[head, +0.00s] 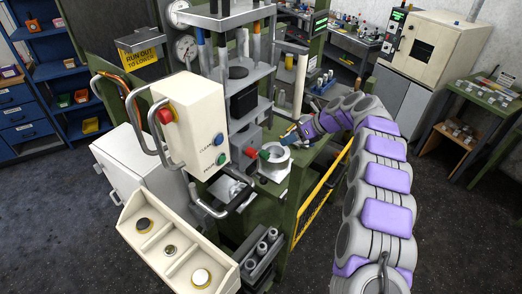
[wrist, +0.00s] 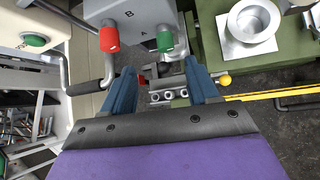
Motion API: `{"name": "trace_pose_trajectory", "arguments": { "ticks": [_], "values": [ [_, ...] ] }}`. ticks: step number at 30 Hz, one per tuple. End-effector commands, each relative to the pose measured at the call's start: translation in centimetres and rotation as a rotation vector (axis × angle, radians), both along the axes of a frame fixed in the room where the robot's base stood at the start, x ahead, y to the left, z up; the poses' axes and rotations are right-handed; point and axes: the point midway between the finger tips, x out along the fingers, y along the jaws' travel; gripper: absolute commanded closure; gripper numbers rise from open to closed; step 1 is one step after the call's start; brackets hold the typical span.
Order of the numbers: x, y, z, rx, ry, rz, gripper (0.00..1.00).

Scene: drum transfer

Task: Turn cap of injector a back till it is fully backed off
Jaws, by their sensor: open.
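In the wrist view a light grey block marked B and A carries a red cap (wrist: 109,38) at left and a green cap (wrist: 165,40) at right. The letter A stands nearer the green cap, so it appears to be injector a's. The red cap also shows in the head view (head: 264,154). My gripper (wrist: 161,64) is open, its two blue fingers apart with nothing held between them. The green cap lies just beyond the fingertips, between their lines; contact is not visible. In the head view my gripper (head: 290,130) is beside the press. How far the green cap is turned cannot be told.
A metal cup with a flange (wrist: 250,22) stands right of the caps. A black-gripped handle (wrist: 88,87) is at left. A control box (head: 190,125) with buttons and a divided tray (head: 150,238) stand in front of the press. A yellow rail (head: 322,187) runs along the bench side.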

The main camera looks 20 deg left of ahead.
Motion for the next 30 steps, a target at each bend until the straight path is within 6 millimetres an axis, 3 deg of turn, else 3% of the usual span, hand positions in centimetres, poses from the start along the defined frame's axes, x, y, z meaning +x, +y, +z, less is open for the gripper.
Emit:
{"name": "trace_pose_trajectory", "arguments": {
  "ticks": [4, 7, 21, 30],
  "values": [
    [0.3, -0.9, -0.3, 0.014, 0.007, -0.011, 0.41],
    [0.3, -0.5, -1.2, 0.019, 0.006, -0.011, 0.41],
    [0.4, 8.9, -8.4, -0.003, 0.003, -0.007, 0.41],
    [0.8, 9.4, -10.4, 0.016, 0.004, -0.012, 0.41]
  ]
}}
